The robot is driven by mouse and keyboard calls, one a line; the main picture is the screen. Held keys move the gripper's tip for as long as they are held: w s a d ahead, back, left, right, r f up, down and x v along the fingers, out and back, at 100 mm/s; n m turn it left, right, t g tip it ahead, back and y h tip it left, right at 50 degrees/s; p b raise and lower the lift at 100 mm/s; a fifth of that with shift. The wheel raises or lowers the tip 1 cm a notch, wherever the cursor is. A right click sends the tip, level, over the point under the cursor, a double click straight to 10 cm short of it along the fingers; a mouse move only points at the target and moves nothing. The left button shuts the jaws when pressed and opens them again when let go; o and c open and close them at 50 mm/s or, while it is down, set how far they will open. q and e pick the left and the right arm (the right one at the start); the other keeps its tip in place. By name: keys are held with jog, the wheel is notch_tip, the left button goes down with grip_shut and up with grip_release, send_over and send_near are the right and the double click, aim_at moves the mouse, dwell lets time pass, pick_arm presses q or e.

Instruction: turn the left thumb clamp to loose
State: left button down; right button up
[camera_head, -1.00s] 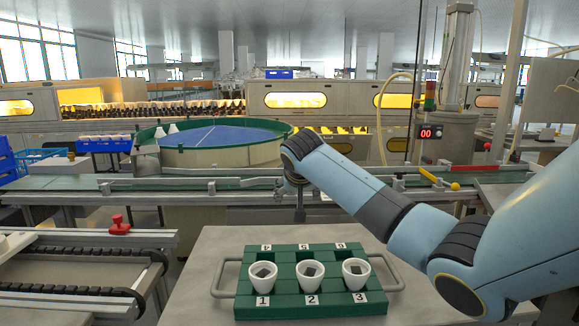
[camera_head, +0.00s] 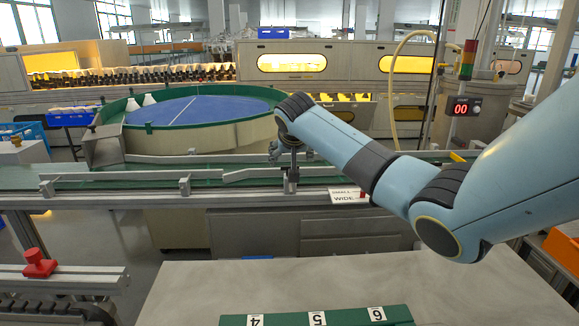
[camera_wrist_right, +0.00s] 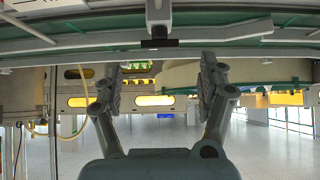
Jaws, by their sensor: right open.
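My right gripper (camera_wrist_right: 160,66) is open and empty in the right wrist view, its two dark fingers spread apart. Ahead of it, a grey upright bracket with a black block (camera_wrist_right: 158,42) sits on the conveyor's rail, apart from the fingers. In the head view the right arm reaches to the conveyor's guide rail, where a small grey bracket (camera_head: 291,183) stands below the wrist. More brackets stand to the left, in the middle (camera_head: 184,186) and at the far left (camera_head: 47,189). I cannot tell which carries the left thumb clamp or how it is turned. My left gripper is not in view.
A SMALL/WIDE label (camera_head: 347,196) is on the conveyor's front, right of the bracket. A round blue turntable (camera_head: 205,110) stands behind the rail. A green tray (camera_head: 395,314) lies on the near table (camera_head: 230,280). A red knob (camera_head: 38,264) is at lower left.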

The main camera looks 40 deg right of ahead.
aim_at(290, 166)
jog(key=b+x, duration=0.2)
jog(key=x, duration=0.5)
jog(key=shift+a, duration=0.1)
jog(key=shift+w+d+f+b, duration=0.3)
jog(key=shift+f, duration=0.1)
jog(key=shift+c, duration=0.4)
